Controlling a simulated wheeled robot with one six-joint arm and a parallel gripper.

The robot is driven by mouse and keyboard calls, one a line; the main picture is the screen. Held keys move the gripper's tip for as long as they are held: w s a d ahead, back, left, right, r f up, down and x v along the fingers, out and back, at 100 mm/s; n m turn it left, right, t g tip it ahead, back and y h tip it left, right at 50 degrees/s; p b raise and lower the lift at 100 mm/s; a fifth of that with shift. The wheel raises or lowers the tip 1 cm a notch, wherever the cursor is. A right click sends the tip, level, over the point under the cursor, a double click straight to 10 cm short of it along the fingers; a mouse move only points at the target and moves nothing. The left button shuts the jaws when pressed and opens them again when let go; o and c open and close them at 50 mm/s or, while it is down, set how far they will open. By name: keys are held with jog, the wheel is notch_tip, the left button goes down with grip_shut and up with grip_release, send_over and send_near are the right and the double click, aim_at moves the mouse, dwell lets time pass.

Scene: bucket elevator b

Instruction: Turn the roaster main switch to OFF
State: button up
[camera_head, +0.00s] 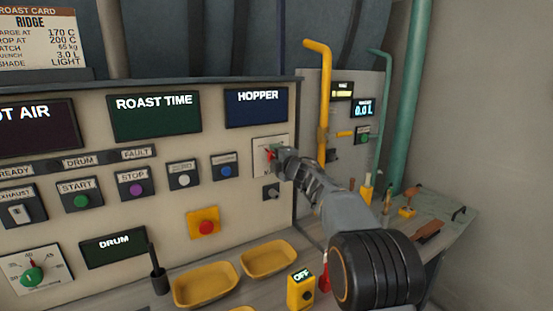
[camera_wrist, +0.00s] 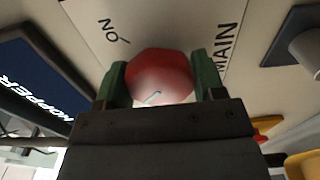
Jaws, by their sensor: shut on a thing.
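The main switch is a red round knob (camera_wrist: 158,76) on a pale plate (camera_wrist: 215,22), with the words ON and MAIN printed beside it in the wrist view. A short pale pointer line shows on the knob's face. My gripper (camera_wrist: 160,85) is shut on the knob, with one green fingertip on each side. In the head view my gripper (camera_head: 275,155) reaches the switch plate (camera_head: 262,143) below the HOPPER display, and a bit of red shows at its tip. An OFF label is not visible on the plate; my gripper hides part of it.
The HOPPER display (camera_head: 256,108) is just above. A blue button (camera_head: 225,171) sits left of the switch, and a small dark knob (camera_head: 271,192) below it. A red emergency button (camera_head: 207,227) is lower left. Yellow trays (camera_head: 270,259) and a yellow pipe (camera_head: 324,100) are nearby.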

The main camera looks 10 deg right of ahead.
jog(key=o, duration=0.9)
jog(key=b+v, duration=0.2)
jog(key=v, duration=1.2)
jog(key=shift+b, duration=0.3)
